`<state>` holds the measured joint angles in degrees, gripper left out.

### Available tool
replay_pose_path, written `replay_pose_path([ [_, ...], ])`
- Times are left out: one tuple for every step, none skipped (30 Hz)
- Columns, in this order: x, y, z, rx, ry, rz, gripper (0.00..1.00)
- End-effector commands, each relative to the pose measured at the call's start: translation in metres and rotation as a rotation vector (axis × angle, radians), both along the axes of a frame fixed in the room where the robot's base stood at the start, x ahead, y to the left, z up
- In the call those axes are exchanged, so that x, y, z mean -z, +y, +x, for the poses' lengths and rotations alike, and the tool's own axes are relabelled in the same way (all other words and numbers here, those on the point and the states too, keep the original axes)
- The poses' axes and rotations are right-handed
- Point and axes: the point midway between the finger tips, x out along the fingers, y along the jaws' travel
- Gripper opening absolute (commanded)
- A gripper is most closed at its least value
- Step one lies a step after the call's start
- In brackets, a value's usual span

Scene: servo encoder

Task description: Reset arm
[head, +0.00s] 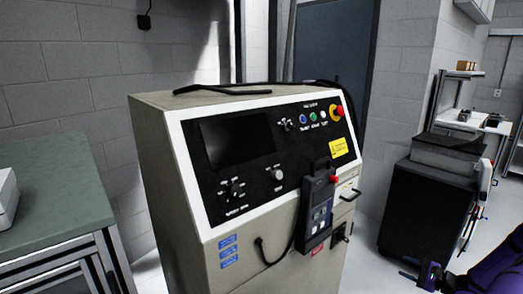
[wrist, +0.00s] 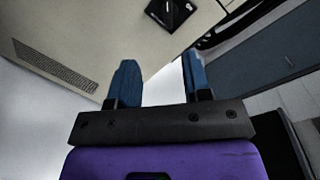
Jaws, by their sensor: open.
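My gripper (wrist: 160,84) shows in the wrist view with its two blue fingers apart and nothing between them. In the head view, part of my purple arm (head: 495,274) shows at the lower right corner, away from the machine; the fingertips are not clear there. A beige control cabinet (head: 178,200) with a black front panel stands in the middle of the head view. A handheld pendant (head: 318,212) hangs on its front. In the wrist view, the beige surface (wrist: 110,35) beyond my fingers carries a vent grille (wrist: 55,66) and a black square part (wrist: 170,12).
A green-topped bench (head: 50,205) stands at the left with a white box (head: 8,198) on it. A black cabinet (head: 420,210) stands at the right, close to my arm. A shelf unit (head: 465,95) is behind it. Light floor shows between the control cabinet and the black cabinet.

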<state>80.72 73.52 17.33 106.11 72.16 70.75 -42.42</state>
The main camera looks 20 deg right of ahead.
Motion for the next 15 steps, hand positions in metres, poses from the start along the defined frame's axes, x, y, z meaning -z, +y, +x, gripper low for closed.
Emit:
replay_pose_path([
  [-0.008, 0.003, 0.004, -0.027, 0.005, -0.016, 0.45],
  [-0.012, 0.005, 0.006, -0.041, 0.01, -0.024, 0.45],
  [-0.018, 0.008, 0.008, -0.062, 0.016, -0.035, 0.45],
  [-0.023, 0.01, 0.011, -0.081, 0.021, -0.044, 0.45],
  [-0.028, 0.013, 0.013, -0.098, 0.026, -0.053, 0.45],
  [-0.036, 0.017, 0.016, -0.125, 0.034, -0.069, 0.45],
  [-0.043, 0.02, 0.019, -0.149, 0.039, -0.083, 0.45],
  [-0.049, 0.024, 0.022, -0.172, 0.045, -0.096, 0.45],
  [-0.06, 0.03, 0.026, -0.208, 0.055, -0.115, 0.45],
  [-0.068, 0.034, 0.029, -0.235, 0.063, -0.134, 0.45],
  [-0.077, 0.04, 0.032, -0.265, 0.071, -0.153, 0.45],
  [-0.089, 0.047, 0.036, -0.305, 0.084, -0.179, 0.45],
  [-0.098, 0.053, 0.038, -0.336, 0.094, -0.199, 0.45],
  [-0.107, 0.059, 0.041, -0.365, 0.103, -0.219, 0.45],
  [-0.118, 0.067, 0.044, -0.403, 0.116, -0.246, 0.45],
])
